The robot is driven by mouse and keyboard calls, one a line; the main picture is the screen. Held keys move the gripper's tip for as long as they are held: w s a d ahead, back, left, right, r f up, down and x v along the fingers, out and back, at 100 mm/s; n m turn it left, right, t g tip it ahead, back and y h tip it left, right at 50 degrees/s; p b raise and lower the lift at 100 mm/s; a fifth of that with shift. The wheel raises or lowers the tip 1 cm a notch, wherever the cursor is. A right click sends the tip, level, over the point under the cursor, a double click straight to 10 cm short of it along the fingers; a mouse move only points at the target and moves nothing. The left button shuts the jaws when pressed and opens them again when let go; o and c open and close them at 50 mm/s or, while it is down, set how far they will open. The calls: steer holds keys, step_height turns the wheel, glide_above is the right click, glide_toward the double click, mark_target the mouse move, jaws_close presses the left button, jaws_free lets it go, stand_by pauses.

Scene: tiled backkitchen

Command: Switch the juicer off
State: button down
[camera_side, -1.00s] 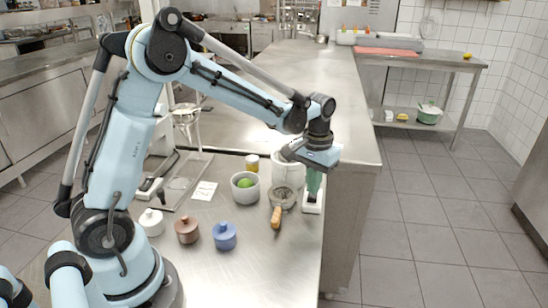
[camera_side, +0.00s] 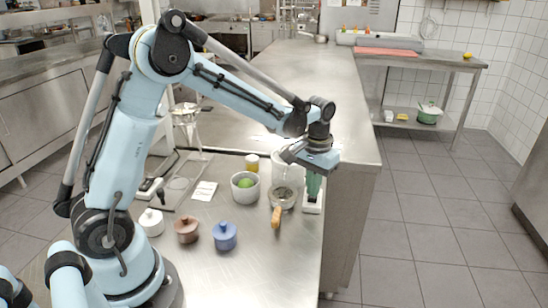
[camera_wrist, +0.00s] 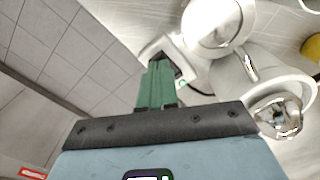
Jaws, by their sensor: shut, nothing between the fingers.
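The white juicer (camera_side: 287,168) stands near the right edge of the steel counter, partly hidden behind my wrist. Its rounded white parts appear to show in the wrist view (camera_wrist: 250,70). A low white block (camera_side: 312,208) stands beside it, right under my fingers. In the wrist view the block (camera_wrist: 152,48) has a dark recess by the fingertips; I cannot tell whether this is the juicer's switch. My gripper (camera_side: 314,196) points down with its green fingers shut together and empty. The fingertips (camera_wrist: 160,66) are at or just above the block; contact is unclear.
A grey bowl with a green fruit (camera_side: 245,184), a yellow jar (camera_side: 252,162) and a wooden-handled tool (camera_side: 276,217) are left of my gripper. White (camera_side: 151,222), brown (camera_side: 187,229) and blue (camera_side: 225,235) lidded pots stand nearer. The counter's right edge is close.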

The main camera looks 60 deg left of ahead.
steer(key=shift+f, duration=0.6)
stand_by(0.3)
step_height(320, 180, up, 7)
stand_by(0.9)
steer(key=shift+r, duration=0.15)
steer(key=s+d+r+m+t, duration=0.1)
steer(key=s+t, duration=0.2)
steer(key=s, duration=0.4)
steer(key=s+d+r+m+t, duration=0.1)
steer(key=s+r+m+t, duration=0.1)
steer(key=s+t, duration=0.2)
steer(key=shift+s+d+r, duration=0.15)
steer(key=shift+s+d, duration=0.25)
steer(key=shift+s, duration=1.25)
